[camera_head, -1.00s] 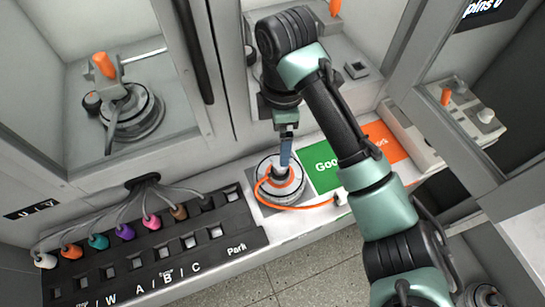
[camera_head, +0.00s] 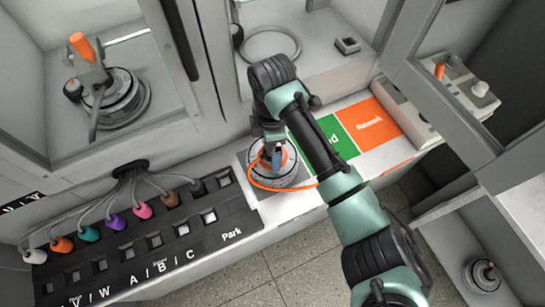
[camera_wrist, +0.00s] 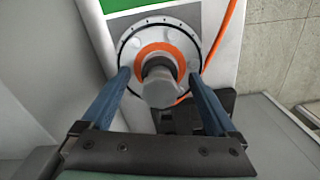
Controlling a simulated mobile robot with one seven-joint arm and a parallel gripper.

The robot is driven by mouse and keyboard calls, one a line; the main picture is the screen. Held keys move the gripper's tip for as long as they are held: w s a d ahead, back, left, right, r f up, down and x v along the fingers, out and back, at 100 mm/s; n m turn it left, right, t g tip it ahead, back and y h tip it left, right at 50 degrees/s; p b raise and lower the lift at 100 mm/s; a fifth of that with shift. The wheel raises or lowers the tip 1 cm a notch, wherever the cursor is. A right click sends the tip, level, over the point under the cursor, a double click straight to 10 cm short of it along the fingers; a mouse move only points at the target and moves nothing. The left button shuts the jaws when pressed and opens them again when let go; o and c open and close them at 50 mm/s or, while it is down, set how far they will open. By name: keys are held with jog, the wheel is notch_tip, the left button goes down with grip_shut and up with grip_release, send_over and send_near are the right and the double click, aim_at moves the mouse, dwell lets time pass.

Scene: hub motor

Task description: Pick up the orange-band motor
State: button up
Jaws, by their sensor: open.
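The orange-band motor (camera_head: 284,176) is a round silver disc with an orange ring and a grey shaft. It sits on a grey pad at the front of the bench, its orange cable curling beside it. In the wrist view the motor (camera_wrist: 133,47) shows its rim, its orange band and the stub of its shaft. My gripper (camera_wrist: 160,84) is open, with one blue finger on each side of the shaft, over the near part of the disc. I cannot tell whether the fingers touch it. In the head view my gripper (camera_head: 273,160) hangs over the motor and hides part of it.
A green panel (camera_head: 335,140) and an orange panel (camera_head: 372,122) lie right of the motor. A black connector rack (camera_head: 150,240) with several coloured plugs stands at the left. A clamp fixture (camera_head: 118,100) stands behind glass. Another motor (camera_head: 485,274) lies at the lower right.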

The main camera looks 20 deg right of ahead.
grip_shut()
jog(key=shift+w+d+r, duration=0.1)
jog(key=shift+w, duration=0.05)
dwell(0.5)
jog(key=shift+r, duration=0.1)
